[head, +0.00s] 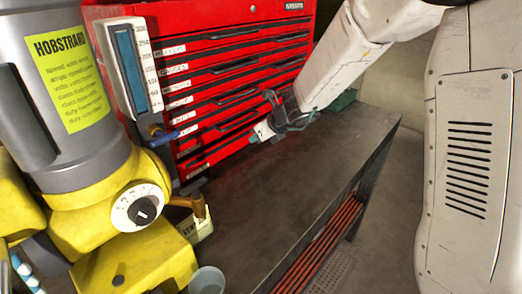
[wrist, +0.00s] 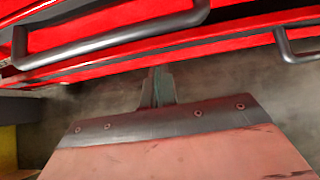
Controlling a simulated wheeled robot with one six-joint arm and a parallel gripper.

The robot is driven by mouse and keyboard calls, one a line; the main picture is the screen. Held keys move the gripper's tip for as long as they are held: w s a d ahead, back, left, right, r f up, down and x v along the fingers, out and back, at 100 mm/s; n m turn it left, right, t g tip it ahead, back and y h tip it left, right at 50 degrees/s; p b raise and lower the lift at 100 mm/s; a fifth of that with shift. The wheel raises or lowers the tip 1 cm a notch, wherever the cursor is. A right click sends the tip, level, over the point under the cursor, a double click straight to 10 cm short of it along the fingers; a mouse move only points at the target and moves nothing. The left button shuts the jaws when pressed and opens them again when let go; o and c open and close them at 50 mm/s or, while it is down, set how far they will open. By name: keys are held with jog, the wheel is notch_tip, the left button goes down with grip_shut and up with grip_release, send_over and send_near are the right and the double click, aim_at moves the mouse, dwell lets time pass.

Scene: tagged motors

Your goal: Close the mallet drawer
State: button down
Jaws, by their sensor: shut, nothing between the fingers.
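The red tool chest (head: 225,60) stands at the back of the dark bench in the head view, with a stack of drawers bearing dark bar handles and white labels. The label lettering is too small for me to tell which drawer is the mallet drawer. I cannot tell whether any drawer stands slightly out. My gripper (head: 258,136) is in front of the lower drawers, shut and empty. In the wrist view the shut fingers (wrist: 157,78) point at the chest, just below a red drawer edge (wrist: 180,48). A drawer handle (wrist: 110,36) shows above them. Contact cannot be told.
A yellow and grey machine (head: 90,190) labelled HOBSTRAND fills the left of the head view. The bench top (head: 270,190) is clear in the middle. Orange slats (head: 320,245) lie below it.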

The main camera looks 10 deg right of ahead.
jog(key=shift+w+d+r, duration=0.1)
jog(key=shift+d+r, duration=0.05)
jog(key=shift+d, duration=0.2)
